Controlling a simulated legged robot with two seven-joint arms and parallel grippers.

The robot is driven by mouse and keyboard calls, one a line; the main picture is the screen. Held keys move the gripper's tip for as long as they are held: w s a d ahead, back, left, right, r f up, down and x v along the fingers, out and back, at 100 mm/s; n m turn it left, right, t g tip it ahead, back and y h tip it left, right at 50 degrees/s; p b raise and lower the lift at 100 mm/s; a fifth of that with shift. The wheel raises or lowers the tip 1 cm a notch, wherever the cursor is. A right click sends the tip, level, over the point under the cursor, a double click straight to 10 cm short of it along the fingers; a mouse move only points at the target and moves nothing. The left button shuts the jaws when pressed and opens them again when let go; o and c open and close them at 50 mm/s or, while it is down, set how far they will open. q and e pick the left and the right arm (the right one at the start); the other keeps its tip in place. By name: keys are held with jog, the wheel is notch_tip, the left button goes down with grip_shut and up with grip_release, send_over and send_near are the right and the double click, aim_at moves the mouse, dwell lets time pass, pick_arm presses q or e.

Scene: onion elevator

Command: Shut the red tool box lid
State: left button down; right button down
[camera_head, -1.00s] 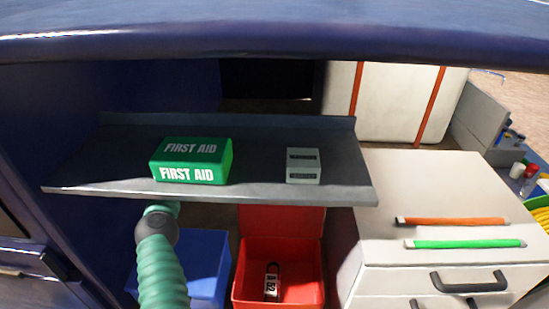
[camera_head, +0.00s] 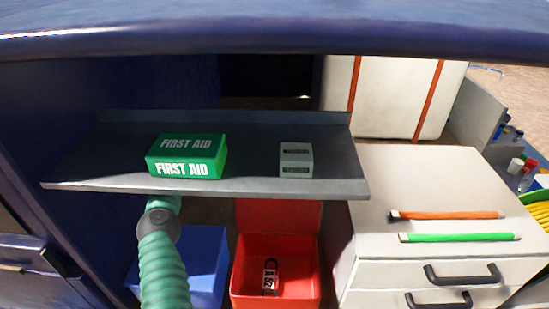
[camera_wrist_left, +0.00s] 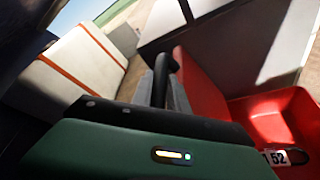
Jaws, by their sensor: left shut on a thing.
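The red tool box (camera_head: 275,301) stands open below the shelf in the head view, with its red lid (camera_head: 279,215) raised at the back. A black-and-white tag marked 52 (camera_head: 270,276) lies inside it. In the left wrist view the red lid (camera_wrist_left: 196,85) stands up beside my dark fingers, and the box (camera_wrist_left: 265,108) lies to the right. In the head view the shelf hides this gripper and only my green arm shows. My right gripper is not in view.
A grey shelf (camera_head: 230,188) overhangs the boxes, carrying a green first aid box (camera_head: 187,156) and a small grey box (camera_head: 296,159). A blue box (camera_head: 208,265) stands left of the red one. A white drawer cabinet (camera_head: 440,190) stands at right.

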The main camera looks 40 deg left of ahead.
pick_arm(q)
jog(key=shift+s+a+f, duration=0.1)
jog(key=shift+a+f, duration=0.1)
jog(key=shift+f, duration=0.15)
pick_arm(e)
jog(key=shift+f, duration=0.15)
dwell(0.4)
